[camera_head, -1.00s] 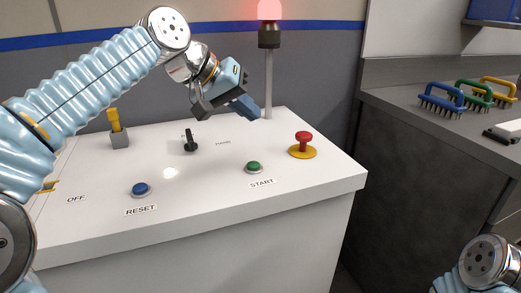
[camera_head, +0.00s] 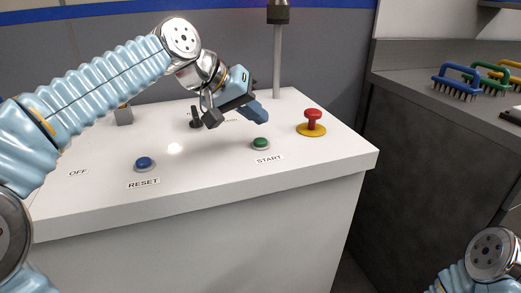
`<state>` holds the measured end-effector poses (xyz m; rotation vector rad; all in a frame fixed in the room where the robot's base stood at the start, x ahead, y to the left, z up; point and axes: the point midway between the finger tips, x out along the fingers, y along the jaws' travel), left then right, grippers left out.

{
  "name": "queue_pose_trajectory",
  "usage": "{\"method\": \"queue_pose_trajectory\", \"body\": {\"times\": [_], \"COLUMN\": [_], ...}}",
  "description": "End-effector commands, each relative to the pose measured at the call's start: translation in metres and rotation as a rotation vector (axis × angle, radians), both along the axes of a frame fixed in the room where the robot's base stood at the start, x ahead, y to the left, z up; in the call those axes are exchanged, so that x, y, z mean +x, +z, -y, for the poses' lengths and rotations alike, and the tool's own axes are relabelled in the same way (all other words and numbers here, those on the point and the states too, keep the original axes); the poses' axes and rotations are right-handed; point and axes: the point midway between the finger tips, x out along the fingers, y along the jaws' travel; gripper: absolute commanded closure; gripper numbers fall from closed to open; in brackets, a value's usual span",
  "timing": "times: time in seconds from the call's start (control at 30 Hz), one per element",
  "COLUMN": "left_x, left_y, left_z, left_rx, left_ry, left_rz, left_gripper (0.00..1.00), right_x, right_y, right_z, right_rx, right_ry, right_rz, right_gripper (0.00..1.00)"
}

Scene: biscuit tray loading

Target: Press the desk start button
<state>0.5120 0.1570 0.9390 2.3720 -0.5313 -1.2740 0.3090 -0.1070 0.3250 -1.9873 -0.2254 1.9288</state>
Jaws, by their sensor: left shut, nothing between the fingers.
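The green start button (camera_head: 261,144) sits in a pale ring on the white desk top (camera_head: 212,185), behind the START label (camera_head: 269,159). My left gripper (camera_head: 262,119) is shut and empty, its blue-grey fingertips just above and behind the green button, apart from it as far as I can see. My right arm (camera_head: 490,252) shows only in part at the bottom right corner; its gripper is out of view.
A blue RESET button (camera_head: 145,164) lies to the left. A red mushroom button (camera_head: 313,120) on a yellow base stands to the right. A black lever (camera_head: 195,120) is behind my left gripper. Coloured-handled brushes (camera_head: 459,80) stand on the dark right-hand counter.

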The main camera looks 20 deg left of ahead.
Motion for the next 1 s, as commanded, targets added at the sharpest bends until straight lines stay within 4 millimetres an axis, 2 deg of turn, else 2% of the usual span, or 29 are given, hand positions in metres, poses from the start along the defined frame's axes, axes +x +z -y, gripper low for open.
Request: {"method": "queue_pose_trajectory", "body": {"times": [0.03,0.23,1.0], "left_x": [0.0,0.0,0.0], "left_y": [-0.009,-0.019,-0.02], "left_z": [0.0,0.0,0.0], "left_rx": [0.0,0.0,0.0], "left_ry": [0.0,-0.001,-0.001], "left_rz": [0.0,-0.001,-0.001], "left_gripper": [1.0,1.0,1.0], "right_x": [0.0,0.001,0.001], "right_y": [-0.008,-0.016,-0.016], "right_z": [0.001,0.002,0.002], "right_rx": [-0.001,-0.003,-0.003], "right_ry": [-0.001,-0.004,-0.005], "right_rz": [0.0,0.002,0.002], "right_gripper": [0.29,0.29,0.29]}}
